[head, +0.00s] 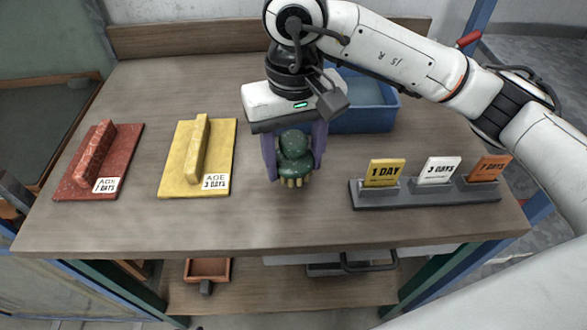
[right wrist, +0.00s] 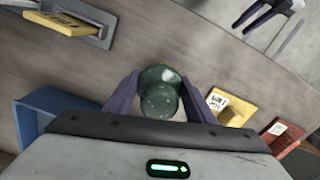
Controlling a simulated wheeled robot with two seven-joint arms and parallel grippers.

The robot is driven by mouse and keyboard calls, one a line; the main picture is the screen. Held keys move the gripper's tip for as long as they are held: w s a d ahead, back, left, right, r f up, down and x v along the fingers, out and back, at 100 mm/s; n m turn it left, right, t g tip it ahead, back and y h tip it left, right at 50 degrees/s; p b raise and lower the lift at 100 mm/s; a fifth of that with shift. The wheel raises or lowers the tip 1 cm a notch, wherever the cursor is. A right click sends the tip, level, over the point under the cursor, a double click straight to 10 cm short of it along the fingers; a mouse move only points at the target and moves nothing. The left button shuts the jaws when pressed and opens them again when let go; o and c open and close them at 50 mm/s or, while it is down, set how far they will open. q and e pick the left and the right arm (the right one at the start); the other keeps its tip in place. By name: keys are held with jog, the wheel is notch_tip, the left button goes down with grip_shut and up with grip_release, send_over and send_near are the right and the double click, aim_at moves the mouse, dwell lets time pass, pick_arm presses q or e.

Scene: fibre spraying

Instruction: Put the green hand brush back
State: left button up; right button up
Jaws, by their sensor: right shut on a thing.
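The green hand brush (head: 294,146) is between the purple fingers of my right gripper (head: 293,160), above the middle of the table. Its pale bristles point down; I cannot tell whether they touch the tabletop. In the right wrist view the brush's rounded green top (right wrist: 159,98) shows between the fingers (right wrist: 158,100). My left gripper is outside the head view. Purple finger-like parts, which look like my left gripper (right wrist: 262,14), show at the top right of the right wrist view, too partly to judge their opening.
A blue bin (head: 366,108) stands behind the gripper. A grey rack (head: 430,196) with yellow, white and orange day cards is at the right. A yellow float (head: 178,168) and a red float (head: 70,186) lie left. Bare table (head: 270,225) runs along the front.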

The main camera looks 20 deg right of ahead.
aim_at(294, 139)
notch_tip(294, 139, down, 3)
jog(key=shift+f, duration=0.65)
jog(key=o, duration=1)
jog(key=shift+r, duration=0.15)
notch_tip(294, 139, up, 12)
jog(key=shift+r, duration=0.2)
